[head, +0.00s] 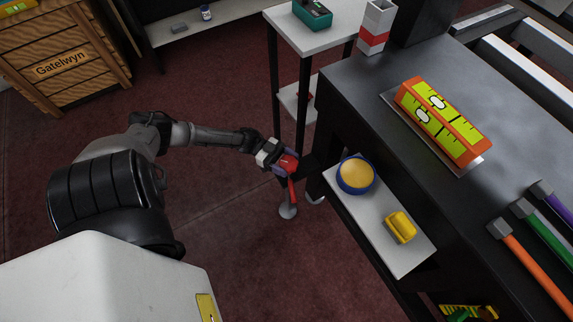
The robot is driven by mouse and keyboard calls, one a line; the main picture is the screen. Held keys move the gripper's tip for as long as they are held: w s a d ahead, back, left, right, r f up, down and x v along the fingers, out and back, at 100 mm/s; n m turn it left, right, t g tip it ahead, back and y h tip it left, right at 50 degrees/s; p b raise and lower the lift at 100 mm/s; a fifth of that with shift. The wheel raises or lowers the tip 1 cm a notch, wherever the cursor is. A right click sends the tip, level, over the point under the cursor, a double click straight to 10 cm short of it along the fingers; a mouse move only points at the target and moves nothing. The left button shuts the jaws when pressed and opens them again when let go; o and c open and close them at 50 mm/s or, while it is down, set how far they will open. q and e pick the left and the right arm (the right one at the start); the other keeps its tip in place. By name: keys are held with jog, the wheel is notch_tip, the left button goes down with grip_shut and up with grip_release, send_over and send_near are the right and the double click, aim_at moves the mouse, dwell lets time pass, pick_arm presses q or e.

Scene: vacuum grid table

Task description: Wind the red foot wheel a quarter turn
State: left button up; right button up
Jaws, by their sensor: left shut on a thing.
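The red foot wheel (293,189) is low at the table's near left corner, above a round grey foot (287,212) on the carpet. My left gripper (286,165) reaches in from the left and is shut on the red wheel. The jaws and my wrist cover part of the wheel, so its full outline does not show. My right gripper is not in view.
A white side stand (300,38) is behind. Carpet to the left is clear.

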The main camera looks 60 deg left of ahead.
pick_arm(q)
jog(key=shift+w+f+m+g+h+b, duration=0.1)
jog(key=shift+m+g+h+b, duration=0.7)
jog(key=shift+g, duration=0.5)
jog(key=o, duration=0.9)
jog(key=shift+a, duration=0.15)
jog(key=p+v, duration=0.1)
jog(key=v, duration=1.2)
jog(key=shift+a+r, duration=0.2)
jog(key=shift+a, duration=0.05)
jog(key=shift+f, duration=0.1)
